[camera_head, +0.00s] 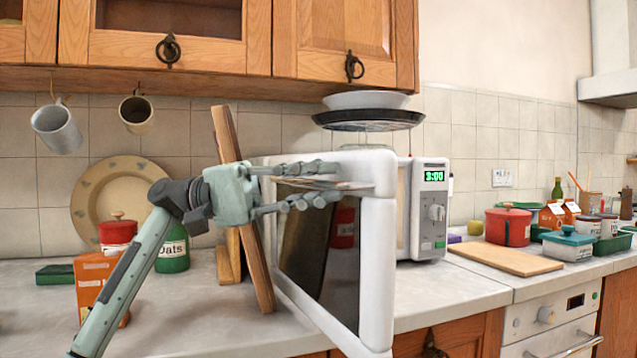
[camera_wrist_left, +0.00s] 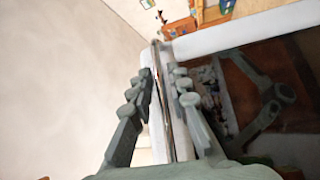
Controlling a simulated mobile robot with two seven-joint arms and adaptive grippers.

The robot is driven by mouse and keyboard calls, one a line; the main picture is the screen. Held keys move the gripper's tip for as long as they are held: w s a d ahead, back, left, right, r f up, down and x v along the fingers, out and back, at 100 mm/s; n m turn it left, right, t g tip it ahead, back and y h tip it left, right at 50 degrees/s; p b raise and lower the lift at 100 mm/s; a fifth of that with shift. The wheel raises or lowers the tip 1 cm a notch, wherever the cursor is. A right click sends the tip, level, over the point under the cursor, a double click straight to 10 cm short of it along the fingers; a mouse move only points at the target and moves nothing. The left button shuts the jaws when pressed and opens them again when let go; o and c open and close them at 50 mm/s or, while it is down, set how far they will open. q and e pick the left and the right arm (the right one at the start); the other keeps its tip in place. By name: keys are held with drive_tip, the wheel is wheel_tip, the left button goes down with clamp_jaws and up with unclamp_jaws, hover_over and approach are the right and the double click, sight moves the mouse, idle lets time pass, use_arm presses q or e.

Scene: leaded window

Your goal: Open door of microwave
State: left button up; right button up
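The white microwave (camera_head: 427,205) stands on the counter with a green lit display. Its door (camera_head: 378,255), with a white frame and dark glass, is swung out toward me, well away from the body. My left gripper (camera_head: 318,186) is at the upper part of the door, in front of the glass. Its fingers (camera_wrist_left: 163,80) are spread apart on either side of a thin metallic door handle (camera_wrist_left: 166,120) in the left wrist view. Whether either finger touches the handle is unclear. My right gripper is not in view.
A wooden board (camera_head: 256,255) stands close behind the door's left side. A green oats jar (camera_head: 173,252) and an orange box (camera_head: 92,280) are at left. A pan (camera_head: 367,119) and bowl sit above the microwave. A cutting board (camera_head: 505,258) and red pot (camera_head: 508,226) are right.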

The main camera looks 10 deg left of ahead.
use_arm(q)
drive_tip(key=v, duration=1.2)
